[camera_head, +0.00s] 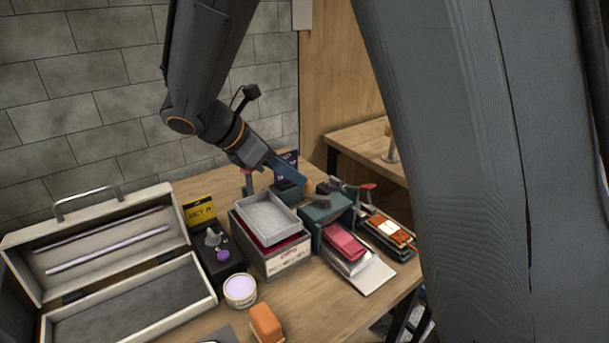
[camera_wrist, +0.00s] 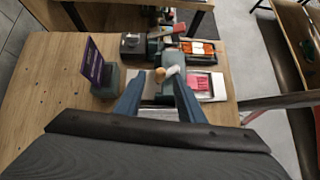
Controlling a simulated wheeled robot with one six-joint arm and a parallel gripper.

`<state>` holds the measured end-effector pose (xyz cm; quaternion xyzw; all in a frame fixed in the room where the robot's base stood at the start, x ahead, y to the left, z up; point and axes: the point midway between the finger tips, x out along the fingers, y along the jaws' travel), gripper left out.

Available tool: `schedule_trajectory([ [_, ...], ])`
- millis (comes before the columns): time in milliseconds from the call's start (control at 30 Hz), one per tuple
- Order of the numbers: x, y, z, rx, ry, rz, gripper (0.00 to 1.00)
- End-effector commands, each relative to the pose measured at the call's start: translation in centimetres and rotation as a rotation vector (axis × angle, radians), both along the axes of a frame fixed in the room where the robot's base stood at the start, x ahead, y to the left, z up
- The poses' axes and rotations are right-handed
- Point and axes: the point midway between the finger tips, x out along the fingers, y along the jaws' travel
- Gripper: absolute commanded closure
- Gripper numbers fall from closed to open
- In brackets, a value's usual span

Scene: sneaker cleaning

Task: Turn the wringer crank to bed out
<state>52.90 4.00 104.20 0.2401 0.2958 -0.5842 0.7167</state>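The teal wringer (camera_head: 318,212) stands on the workbench near its right side, with a pink-red cloth (camera_head: 343,240) at its front. In the wrist view the wringer (camera_wrist: 152,91) lies ahead, with a knob (camera_wrist: 160,75), wood-coloured and pale, on what looks like its crank. My gripper (camera_wrist: 158,82) is open, its blue fingers spread to either side of the knob. I cannot tell whether they touch it. In the head view my gripper (camera_head: 298,178) is above and behind the wringer, and the crank cannot be made out clearly.
A box with a grey tray (camera_head: 271,218) stands left of the wringer. An orange-and-white item (camera_head: 390,229) lies to its right. A purple card (camera_wrist: 95,63) stands close on the left.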

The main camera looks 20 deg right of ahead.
Motion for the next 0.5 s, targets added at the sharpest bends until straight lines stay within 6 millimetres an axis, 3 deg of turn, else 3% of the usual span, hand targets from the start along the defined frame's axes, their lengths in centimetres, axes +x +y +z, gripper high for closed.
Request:
schedule_trajectory([
  [200,0.3,-2.5,-2.5,-0.001,0.003,-0.005,0.65],
  [500,0.8,-4.5,-4.5,0.001,-0.001,-0.006,0.65],
])
